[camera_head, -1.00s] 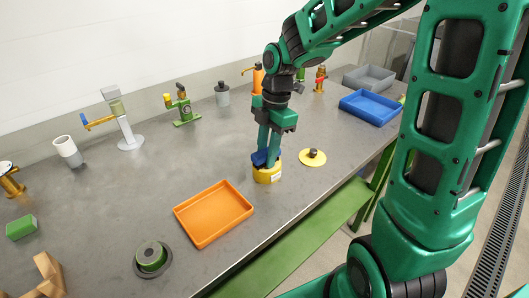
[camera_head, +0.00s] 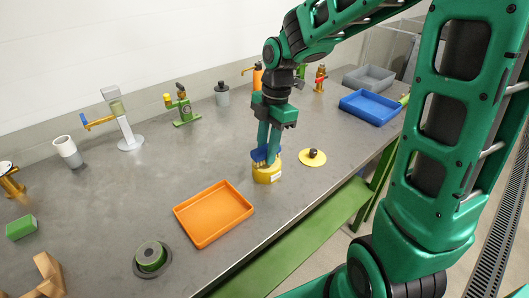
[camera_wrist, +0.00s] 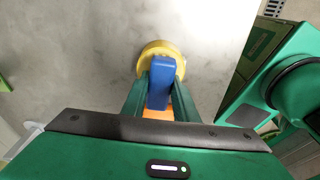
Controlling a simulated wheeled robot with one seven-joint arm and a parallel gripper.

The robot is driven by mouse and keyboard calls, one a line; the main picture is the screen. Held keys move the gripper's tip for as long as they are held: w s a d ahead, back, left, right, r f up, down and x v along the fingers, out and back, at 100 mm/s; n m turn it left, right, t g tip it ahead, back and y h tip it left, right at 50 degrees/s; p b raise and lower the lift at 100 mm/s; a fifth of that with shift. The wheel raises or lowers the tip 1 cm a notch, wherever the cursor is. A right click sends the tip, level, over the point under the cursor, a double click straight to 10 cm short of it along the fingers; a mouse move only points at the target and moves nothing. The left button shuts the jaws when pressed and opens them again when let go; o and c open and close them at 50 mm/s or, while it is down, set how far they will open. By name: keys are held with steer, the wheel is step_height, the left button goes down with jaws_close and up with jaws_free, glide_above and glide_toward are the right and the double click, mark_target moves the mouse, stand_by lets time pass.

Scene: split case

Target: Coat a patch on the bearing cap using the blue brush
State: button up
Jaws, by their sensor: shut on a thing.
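My gripper (camera_head: 267,155) is shut on the blue brush (camera_wrist: 160,82), which sits between the fingers in the wrist view. The brush also shows in the head view (camera_head: 259,154), right at the top of a yellow round pot (camera_head: 268,174). In the wrist view the pot's yellow rim (camera_wrist: 148,52) shows behind the brush. The brush's lower end is hidden, so I cannot tell how deep it reaches. I cannot say for sure which part is the bearing cap.
A yellow lid with a dark knob (camera_head: 313,158) lies right of the pot. An orange tray (camera_head: 214,212) lies to the front left. A green-and-grey round part (camera_head: 151,258) and a tan block (camera_head: 49,276) are further left. A blue tray (camera_head: 370,106) is at the back right.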

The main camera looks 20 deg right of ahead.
mark_target(264, 148)
steer(key=shift+r, duration=2.85)
